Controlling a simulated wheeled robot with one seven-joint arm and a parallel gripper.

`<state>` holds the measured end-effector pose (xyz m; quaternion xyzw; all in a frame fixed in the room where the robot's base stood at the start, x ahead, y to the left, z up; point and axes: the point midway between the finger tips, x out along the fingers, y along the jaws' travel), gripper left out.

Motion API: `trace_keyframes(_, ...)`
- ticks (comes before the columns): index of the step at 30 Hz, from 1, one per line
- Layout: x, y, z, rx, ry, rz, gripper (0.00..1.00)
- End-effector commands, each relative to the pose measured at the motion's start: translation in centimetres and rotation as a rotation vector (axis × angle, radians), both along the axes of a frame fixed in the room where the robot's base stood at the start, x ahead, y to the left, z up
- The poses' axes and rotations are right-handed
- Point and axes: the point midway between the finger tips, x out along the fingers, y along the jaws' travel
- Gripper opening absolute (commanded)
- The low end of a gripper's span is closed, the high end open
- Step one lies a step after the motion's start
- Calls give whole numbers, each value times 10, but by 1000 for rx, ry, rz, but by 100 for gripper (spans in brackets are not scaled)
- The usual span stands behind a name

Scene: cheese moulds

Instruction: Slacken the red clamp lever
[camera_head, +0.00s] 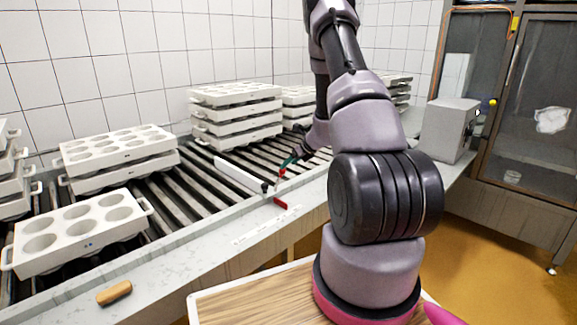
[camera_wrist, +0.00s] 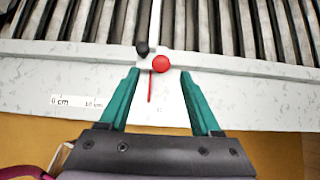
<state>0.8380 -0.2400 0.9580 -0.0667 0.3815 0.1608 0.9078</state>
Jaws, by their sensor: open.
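The red clamp lever shows in the wrist view as a round red knob (camera_wrist: 160,63), seen almost end-on. In the head view the red knob (camera_head: 282,172) stands above the near rail of the roller conveyor. My gripper (camera_wrist: 160,74) is open, its teal fingers on either side and the knob centred just beyond the tips. No contact shows. In the head view my gripper (camera_head: 287,162) is small, close to the knob and partly hidden by my arm. A black knob (camera_wrist: 142,47) sits left of the red one. A thin red strip (camera_wrist: 150,86) lies below it.
A white bar (camera_head: 240,174) lies across the rollers. Stacked white moulds (camera_head: 235,117) stand behind, with more at left. A ruler scale (camera_wrist: 75,102) marks the rail. A wooden-handled item (camera_head: 114,293) lies on the front ledge. A grey box (camera_head: 452,130) stands at right.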

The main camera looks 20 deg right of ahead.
Motion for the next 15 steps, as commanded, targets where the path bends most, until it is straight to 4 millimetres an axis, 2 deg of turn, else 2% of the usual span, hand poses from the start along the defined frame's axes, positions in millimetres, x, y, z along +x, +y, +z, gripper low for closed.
trace_keyframes(3, 0, 0, 0, 0, 0, 0, 65)
trace_keyframes(4, 0, 0, 0, 0, 0, 0, 57)
trace_keyframes(6, -4, 0, -2, 7, -2, 0, 30)
trace_keyframes(8, -13, -1, -7, 27, -12, 0, 7)
trace_keyframes(9, -24, -1, -12, 47, -24, -1, 0)
trace_keyframes(15, -87, -7, -23, 139, -167, -63, 0)
